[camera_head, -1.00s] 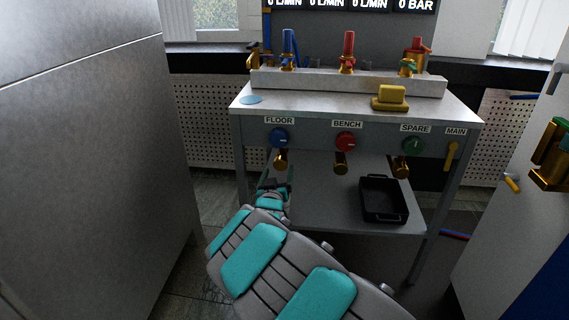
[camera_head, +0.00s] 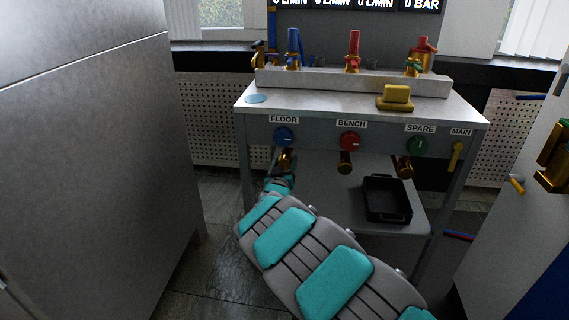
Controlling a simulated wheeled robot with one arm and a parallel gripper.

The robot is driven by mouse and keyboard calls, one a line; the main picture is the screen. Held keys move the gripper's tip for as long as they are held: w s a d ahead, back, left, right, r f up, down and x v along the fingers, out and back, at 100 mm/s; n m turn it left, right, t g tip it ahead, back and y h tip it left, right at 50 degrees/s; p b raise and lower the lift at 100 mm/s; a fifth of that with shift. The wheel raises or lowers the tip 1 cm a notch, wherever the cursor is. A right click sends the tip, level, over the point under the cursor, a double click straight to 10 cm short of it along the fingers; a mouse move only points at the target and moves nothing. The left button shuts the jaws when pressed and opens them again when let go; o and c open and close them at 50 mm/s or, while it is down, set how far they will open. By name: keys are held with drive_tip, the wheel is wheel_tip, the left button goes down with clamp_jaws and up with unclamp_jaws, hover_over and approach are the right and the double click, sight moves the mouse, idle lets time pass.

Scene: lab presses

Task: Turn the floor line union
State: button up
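The floor line union (camera_head: 286,160) is a brass fitting under the blue knob (camera_head: 283,136) and the FLOOR label (camera_head: 283,119) on the bench front. My gripper (camera_head: 279,166) is at the left end of the bench, right at the union and partly behind it. The gripper is small and dark here, and its fingers are mostly hidden. I cannot tell whether they touch the union or are open or shut.
Brass unions also hang under the red BENCH knob (camera_head: 349,142) and the green SPARE knob (camera_head: 417,145). A yellow MAIN lever (camera_head: 456,156) is at the right. A black tray (camera_head: 387,199) sits on the lower shelf. A grey cabinet (camera_head: 85,170) stands close at left.

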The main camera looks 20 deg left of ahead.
clamp_jaws()
drive_tip(key=shift+f+m+b, duration=0.2)
drive_tip(key=shift+m+b, duration=0.7)
drive_tip(key=shift+b, duration=0.05)
drive_tip(key=shift+r+m+b, duration=0.2)
drive_tip(key=shift+m+b, duration=0.1)
drive_tip(key=shift+m, duration=0.4)
drive_tip(key=shift+o, duration=2)
unclamp_jaws()
drive_tip(key=shift+s, duration=0.55)
drive_tip(key=v, duration=0.6)
drive_tip(key=shift+s+d, duration=0.2)
drive_tip(key=shift+s, duration=0.15)
